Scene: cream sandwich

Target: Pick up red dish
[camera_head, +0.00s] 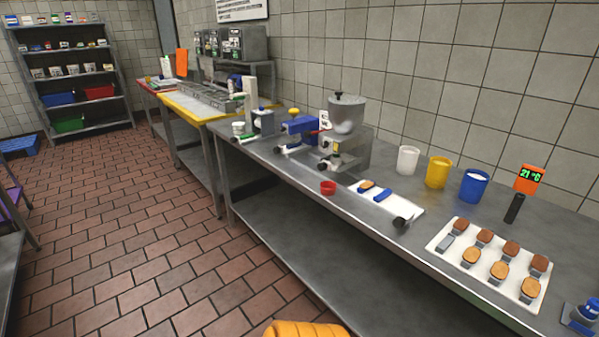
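A small round red dish (328,188) sits on the steel counter (300,175), near its front edge. It stands in front of the grey machine with a hopper (347,135) and left of a white board (392,199). Nothing touches the dish from above and its whole outline shows. Neither of my grippers shows in the head view.
White (407,160), yellow (437,172) and blue (473,187) cups stand toward the back. A white tray (447,238) holds several brown pieces. A blue-handled machine (299,127) stands left of the dish. Tiled floor (150,230) lies open in front of the counter.

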